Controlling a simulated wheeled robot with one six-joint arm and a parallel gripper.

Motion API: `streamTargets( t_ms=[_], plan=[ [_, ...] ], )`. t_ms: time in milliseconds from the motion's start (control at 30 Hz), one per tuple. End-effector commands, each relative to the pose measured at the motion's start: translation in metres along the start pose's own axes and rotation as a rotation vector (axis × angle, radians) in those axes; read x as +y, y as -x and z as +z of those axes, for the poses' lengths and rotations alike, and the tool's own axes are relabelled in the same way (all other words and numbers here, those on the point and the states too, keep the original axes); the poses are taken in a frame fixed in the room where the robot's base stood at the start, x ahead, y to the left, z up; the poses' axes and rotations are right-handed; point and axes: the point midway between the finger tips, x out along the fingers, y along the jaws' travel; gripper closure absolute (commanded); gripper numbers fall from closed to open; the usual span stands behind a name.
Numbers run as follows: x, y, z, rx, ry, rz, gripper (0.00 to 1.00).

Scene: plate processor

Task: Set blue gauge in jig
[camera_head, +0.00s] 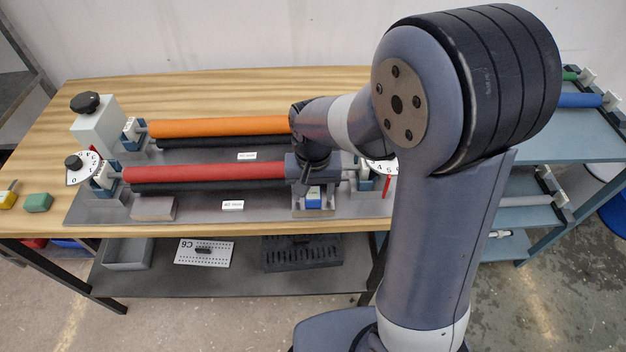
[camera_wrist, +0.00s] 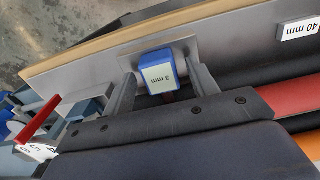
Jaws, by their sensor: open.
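The blue gauge (camera_head: 313,198) has a white label reading 3 mm and sits low at the front right of the roller machine, by a grey block (camera_head: 314,211). It also shows in the wrist view (camera_wrist: 160,57). My gripper (camera_wrist: 163,95) is open, with one finger on either side of the gauge; a narrow gap shows at the left finger, and contact on the right cannot be told. In the head view my gripper (camera_head: 312,182) is over the right end of the red roller and partly hides the gauge. I cannot tell which part is the jig.
The red roller (camera_head: 205,173) and orange roller (camera_head: 220,127) lie along the machine plate. A bare grey block (camera_head: 153,208) is at front left. Green (camera_head: 38,202) and yellow (camera_head: 7,199) blocks lie on the table's left. A dial with a red pointer (camera_head: 387,186) stands close right.

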Motion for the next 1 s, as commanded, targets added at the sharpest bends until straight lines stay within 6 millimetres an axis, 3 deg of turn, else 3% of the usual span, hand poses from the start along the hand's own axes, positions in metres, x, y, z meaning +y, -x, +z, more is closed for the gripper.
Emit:
streamTargets(
  t_ms=[167, 400, 600, 800, 1000],
  plan=[
    [-0.001, 0.023, -0.002, 0.006, 0.0, -0.002, 0.44],
    [-0.001, 0.077, -0.001, 0.006, 0.0, -0.002, 0.44],
    [0.0, 0.111, -0.001, 0.004, 0.0, -0.002, 0.44],
    [0.0, 0.125, 0.0, 0.001, 0.0, 0.0, 0.44],
    [0.0, 0.126, 0.0, 0.0, 0.0, 0.0, 0.44]
  ],
)
